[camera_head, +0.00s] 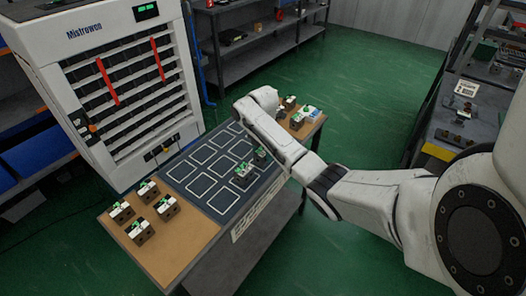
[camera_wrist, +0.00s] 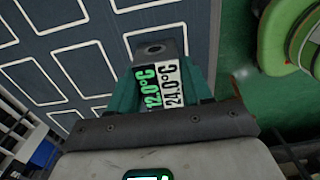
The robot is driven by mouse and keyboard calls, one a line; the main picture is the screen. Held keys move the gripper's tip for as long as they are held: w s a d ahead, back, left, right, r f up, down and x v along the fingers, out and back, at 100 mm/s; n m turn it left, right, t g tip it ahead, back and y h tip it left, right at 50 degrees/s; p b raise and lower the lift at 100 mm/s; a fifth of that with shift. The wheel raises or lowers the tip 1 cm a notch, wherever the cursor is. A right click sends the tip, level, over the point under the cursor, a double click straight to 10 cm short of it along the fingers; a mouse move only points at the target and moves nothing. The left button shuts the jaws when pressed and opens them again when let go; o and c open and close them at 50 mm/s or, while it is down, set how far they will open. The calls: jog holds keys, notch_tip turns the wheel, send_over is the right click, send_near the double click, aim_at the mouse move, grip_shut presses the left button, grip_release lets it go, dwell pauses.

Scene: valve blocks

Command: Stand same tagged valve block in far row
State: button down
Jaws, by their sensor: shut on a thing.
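My gripper (camera_wrist: 163,76) is shut on a valve block (camera_wrist: 158,52) in the wrist view. The block has a grey end with a dark hole and a tag reading 12.0°C on green and 24.0°C on white. It is over or near the edge of the dark mat (camera_wrist: 45,70) with white outlined cells. In the head view my white arm hides the gripper and the held block. One valve block (camera_head: 243,175) stands on the dark mat (camera_head: 222,197), and another dark-and-green piece (camera_head: 261,156) shows close to my arm.
Several valve blocks (camera_head: 143,209) stand on the table's brown left end (camera_head: 187,236). More blocks (camera_head: 297,118) stand at its right end. A white cabinet (camera_head: 45,62) rises behind the table. Several mat cells are empty. A dark bench (camera_head: 460,115) stands at the right.

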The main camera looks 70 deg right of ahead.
aim_at(263, 150)
jog(key=shift+c, duration=2.4)
grip_release()
notch_tip(263, 150, up, 12)
jog(key=p, duration=0.1)
jog(key=shift+r+p, duration=0.15)
jog(key=shift+p, duration=0.25)
